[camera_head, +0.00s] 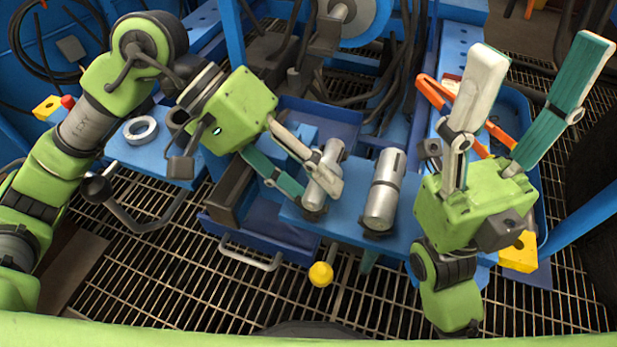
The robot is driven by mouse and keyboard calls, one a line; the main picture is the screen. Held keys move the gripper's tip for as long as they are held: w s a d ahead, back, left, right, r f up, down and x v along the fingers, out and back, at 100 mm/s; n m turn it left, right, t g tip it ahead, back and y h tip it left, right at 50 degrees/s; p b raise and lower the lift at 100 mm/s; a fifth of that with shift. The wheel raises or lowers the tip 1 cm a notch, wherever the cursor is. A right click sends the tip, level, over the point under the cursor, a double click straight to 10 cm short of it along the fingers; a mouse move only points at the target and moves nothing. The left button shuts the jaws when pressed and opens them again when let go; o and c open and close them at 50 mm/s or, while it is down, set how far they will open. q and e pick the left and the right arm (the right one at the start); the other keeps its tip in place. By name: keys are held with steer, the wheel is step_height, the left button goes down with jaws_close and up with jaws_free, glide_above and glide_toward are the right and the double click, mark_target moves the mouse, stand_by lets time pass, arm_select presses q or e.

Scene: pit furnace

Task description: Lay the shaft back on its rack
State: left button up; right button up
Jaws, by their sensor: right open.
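Two silver shafts show near the middle, over a blue plate. The left shaft (331,155) has my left gripper (316,190) at it. The white finger crosses its front and the teal finger is at its lower left, so the jaws look shut on it. The fingers hide part of this shaft, and I cannot tell whether it touches the plate. The right shaft (384,190) stands apart, tilted in this view, with its lower end at a dark seat. My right gripper (535,58) is open and empty, with fingers spread upward at the right. I cannot tell which part is the rack.
A metal ring (140,130) lies on a blue ledge at left. A blue bin (322,110) is behind the shafts. Orange-handled pliers (432,95) lie by my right gripper. A yellow ball knob (320,274) is in front. Dark hoses hang behind; metal grating covers the floor.

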arm_select(q)
steer(key=v, duration=0.8)
steer(key=shift+r, duration=0.15)
stand_by(0.5)
